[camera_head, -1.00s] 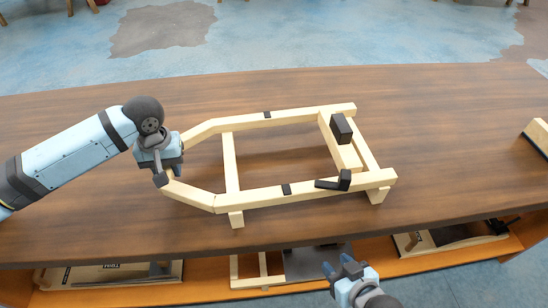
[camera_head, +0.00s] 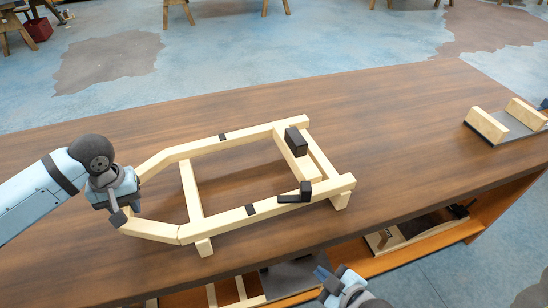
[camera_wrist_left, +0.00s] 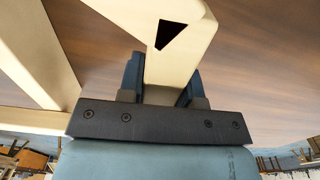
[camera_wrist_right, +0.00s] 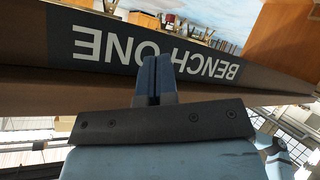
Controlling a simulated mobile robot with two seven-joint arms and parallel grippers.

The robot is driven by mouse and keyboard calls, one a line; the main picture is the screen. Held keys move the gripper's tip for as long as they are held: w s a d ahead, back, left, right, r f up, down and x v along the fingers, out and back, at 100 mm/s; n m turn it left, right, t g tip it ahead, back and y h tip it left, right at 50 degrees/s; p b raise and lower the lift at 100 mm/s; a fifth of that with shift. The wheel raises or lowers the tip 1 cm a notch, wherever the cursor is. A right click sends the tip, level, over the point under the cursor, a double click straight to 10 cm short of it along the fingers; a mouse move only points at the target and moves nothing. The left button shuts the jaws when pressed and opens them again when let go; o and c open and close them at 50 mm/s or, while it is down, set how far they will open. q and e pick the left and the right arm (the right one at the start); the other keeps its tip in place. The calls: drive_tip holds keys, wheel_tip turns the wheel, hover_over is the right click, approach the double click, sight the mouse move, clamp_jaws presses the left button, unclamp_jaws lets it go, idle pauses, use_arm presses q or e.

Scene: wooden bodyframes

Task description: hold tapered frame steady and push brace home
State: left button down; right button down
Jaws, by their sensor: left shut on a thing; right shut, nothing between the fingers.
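The tapered frame (camera_head: 220,216) of pale wood lies on the bench, its narrow end to the left. My left gripper (camera_head: 115,200) is shut on that narrow end; the left wrist view shows the wood (camera_wrist_left: 185,50), with a black triangle mark, between the fingers. A pale bar with a black block (camera_head: 297,142), which looks like the brace, lies inside the wide right end, beside the end rail (camera_head: 322,152). I cannot tell how its ends seat. My right gripper (camera_head: 323,283) is shut and empty, low before the bench's front, away from the frame.
A black angled piece (camera_head: 297,195) sits on the near rail. A holder with pale blocks (camera_head: 486,125) stands at the bench's right. The bench front edge, labelled BENCH ONE (camera_wrist_right: 150,50), lies ahead of my right gripper. Boards and parts lie on the shelf below (camera_head: 400,235).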

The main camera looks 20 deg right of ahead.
drive_tip(key=d+r+n+t+y, duration=0.5)
drive_tip(key=r+n, duration=0.4)
drive_tip(key=n, duration=0.7)
drive_tip(key=w+d+r+n+t+y, duration=0.1)
drive_tip(key=w+d+r+n+y, duration=0.1)
drive_tip(key=w+r+y, duration=0.6)
drive_tip(key=w+d+r+n+t+y, duration=0.15)
drive_tip(key=w+r, duration=0.35)
drive_tip(key=r, duration=0.7)
drive_tip(key=n+g+h, duration=0.4)
drive_tip(key=n+g, duration=1.7)
drive_tip(key=n, duration=0.5)
approach(318, 171)
drive_tip(key=shift+t+y, duration=0.25)
drive_tip(key=shift+y, duration=0.1)
drive_tip(key=a+f, duration=0.1)
drive_tip(key=a, duration=0.1)
drive_tip(key=a+f, duration=0.2)
drive_tip(key=shift+s+a+f, duration=0.1)
drive_tip(key=shift+a+f, duration=0.05)
drive_tip(key=shift+a, duration=1)
